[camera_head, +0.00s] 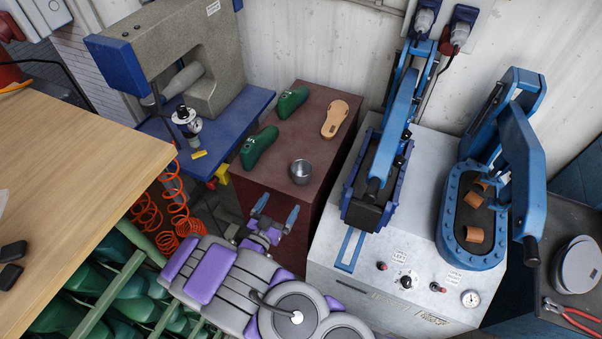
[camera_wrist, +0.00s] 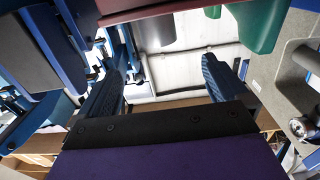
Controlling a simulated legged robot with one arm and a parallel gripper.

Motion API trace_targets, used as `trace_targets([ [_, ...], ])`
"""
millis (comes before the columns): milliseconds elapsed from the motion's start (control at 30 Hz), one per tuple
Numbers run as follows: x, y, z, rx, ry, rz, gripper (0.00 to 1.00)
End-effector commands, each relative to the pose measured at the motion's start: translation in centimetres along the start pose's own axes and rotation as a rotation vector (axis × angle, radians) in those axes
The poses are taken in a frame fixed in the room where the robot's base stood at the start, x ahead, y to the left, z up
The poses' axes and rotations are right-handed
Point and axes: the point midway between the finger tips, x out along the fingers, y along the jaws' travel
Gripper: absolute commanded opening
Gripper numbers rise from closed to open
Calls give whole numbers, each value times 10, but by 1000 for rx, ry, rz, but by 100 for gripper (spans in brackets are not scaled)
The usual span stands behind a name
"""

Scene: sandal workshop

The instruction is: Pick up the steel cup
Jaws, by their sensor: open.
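The steel cup (camera_head: 301,172) is a small round metal cup standing upright on the near part of the dark red-brown cabinet top (camera_head: 285,140). My gripper (camera_head: 276,208) is open, its two blue fingers apart and empty, just in front of the cup at the cabinet's near edge. In the wrist view, which looks upside down, the open fingers (camera_wrist: 165,82) frame a gap. A grey metallic shape at the top, likely the cup (camera_wrist: 153,30), lies past the fingertips, between their lines. No contact with the cup shows.
Two green shoe lasts (camera_head: 261,146) (camera_head: 292,102) and a tan sole (camera_head: 335,119) share the cabinet top. A blue press (camera_head: 380,160) on a grey machine stands close on the right. A wooden table (camera_head: 80,150) is on the left. A sewing machine (camera_head: 170,60) stands behind left.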

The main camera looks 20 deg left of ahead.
Motion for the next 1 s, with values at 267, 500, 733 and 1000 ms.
trace_targets([
  [267,48,2,3,3,-3,5,100],
  [500,86,1,3,2,-3,3,100],
  [733,105,1,2,0,-3,1,100],
  [1000,129,2,6,1,-1,3,100],
])
